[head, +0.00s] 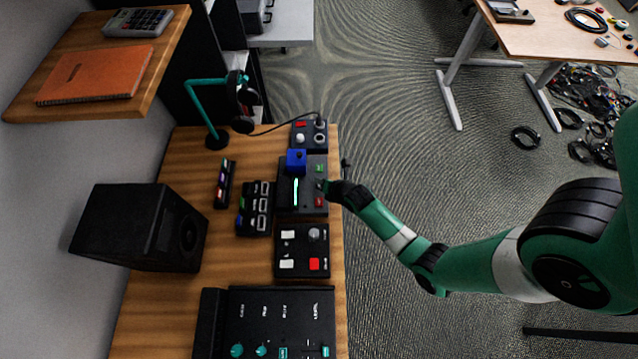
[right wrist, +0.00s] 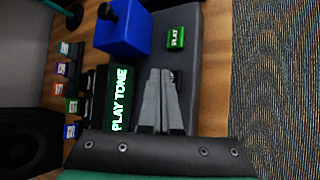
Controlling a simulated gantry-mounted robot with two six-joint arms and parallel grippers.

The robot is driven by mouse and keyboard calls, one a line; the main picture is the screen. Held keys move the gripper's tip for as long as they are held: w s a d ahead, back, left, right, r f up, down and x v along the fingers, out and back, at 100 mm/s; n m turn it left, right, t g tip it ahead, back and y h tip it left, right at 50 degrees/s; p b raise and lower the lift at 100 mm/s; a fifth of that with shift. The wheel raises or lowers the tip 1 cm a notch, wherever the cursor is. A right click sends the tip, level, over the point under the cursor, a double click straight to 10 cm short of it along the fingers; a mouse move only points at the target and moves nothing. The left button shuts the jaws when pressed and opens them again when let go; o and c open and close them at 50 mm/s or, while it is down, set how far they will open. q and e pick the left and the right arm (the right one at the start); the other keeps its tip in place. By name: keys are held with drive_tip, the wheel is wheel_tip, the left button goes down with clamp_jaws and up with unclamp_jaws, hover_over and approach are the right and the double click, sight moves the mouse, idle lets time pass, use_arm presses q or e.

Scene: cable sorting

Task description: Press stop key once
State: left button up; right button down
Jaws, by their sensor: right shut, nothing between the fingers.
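A dark control panel (head: 288,205) lies on the wooden desk. It carries a green key (head: 320,168), a red key (head: 319,202) whose label is too small to read, a lit display (head: 296,191) and a blue block (head: 296,161). In the right wrist view the green key (right wrist: 175,38) reads PLAY and the display (right wrist: 120,100) reads PLAY TONE. My right gripper (head: 325,186) is shut and empty over the panel's right side, between the two keys. In the right wrist view its fingers (right wrist: 165,75) point toward the panel; the red key does not show there. My left gripper is out of view.
A panel with white and red buttons (head: 302,263) and a larger mixer-like unit (head: 275,310) lie on the near side. Small switch boxes (head: 255,210) and a black speaker (head: 140,228) stand left. A teal headphone stand (head: 216,138) is behind. Open floor lies right of the desk.

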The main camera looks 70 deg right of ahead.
drive_tip(key=shift+f+b, duration=0.3)
drive_tip(key=shift+f, duration=0.1)
drive_tip(key=shift+f+b, duration=0.3)
drive_tip(key=shift+f, duration=0.1)
idle(0.6)
drive_tip(key=shift+r+p, duration=0.8)
drive_tip(key=shift+p, duration=0.1)
wheel_tip(320, 180, up, 5)
drive_tip(key=p, duration=0.5)
drive_tip(key=shift+r, duration=0.1)
